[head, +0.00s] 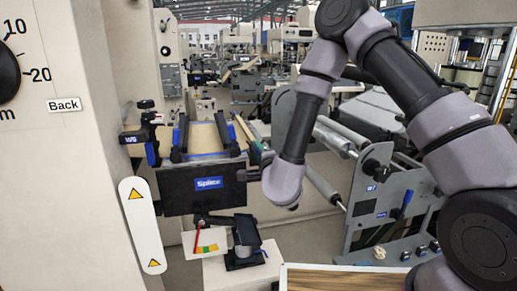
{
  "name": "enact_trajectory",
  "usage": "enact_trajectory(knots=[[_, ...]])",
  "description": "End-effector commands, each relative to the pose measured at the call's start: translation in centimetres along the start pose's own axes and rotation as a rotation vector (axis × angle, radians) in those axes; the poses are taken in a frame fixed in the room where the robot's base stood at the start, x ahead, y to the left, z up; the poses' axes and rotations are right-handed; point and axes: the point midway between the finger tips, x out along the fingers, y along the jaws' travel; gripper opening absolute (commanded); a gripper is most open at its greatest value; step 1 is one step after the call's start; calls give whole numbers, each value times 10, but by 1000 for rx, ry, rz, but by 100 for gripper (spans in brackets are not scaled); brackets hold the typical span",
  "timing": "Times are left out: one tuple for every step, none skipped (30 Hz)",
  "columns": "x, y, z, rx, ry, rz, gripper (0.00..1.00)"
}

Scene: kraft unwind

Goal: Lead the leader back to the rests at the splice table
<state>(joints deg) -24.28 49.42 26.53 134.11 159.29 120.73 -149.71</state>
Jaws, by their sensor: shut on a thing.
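The splice table (177,191) stands left of centre, with a dark front panel and a blue label. Tan sheet material (204,138) lies on its top between two black bars (180,138) with blue parts. I cannot tell whether this sheet is the leader, or which parts are the rests. My arm comes from the right, bends at the top and drops to a rounded grey wrist just right of the table.
A grey frame with rollers (320,183) stands to the right. A black device (244,236) sits on a pale pedestal (224,272) below the table. A white post (141,225) with warning triangles and a cream machine wall (70,180) bound the left. A wooden-topped surface (340,281) lies near me.

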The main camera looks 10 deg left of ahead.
Motion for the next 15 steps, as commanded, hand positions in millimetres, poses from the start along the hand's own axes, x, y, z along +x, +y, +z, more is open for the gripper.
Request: enact_trajectory(knots=[[0,0,0,0,0,-1,0],[0,0,0,0,0,-1,0],[0,0,0,0,0,-1,0],[0,0,0,0,0,-1,0],[0,0,0,0,0,-1,0],[0,0,0,0,0,-1,0],[0,0,0,0,0,-1,0],[0,0,0,0,0,-1,0],[0,0,0,0,0,-1,0],[0,0,0,0,0,-1,0],[0,1,0,0,0,-1,0],[0,1,0,0,0,-1,0],[0,2,0,0,0,-1,0],[0,2,0,0,1,-1,0],[0,3,0,0,1,-1,0]])
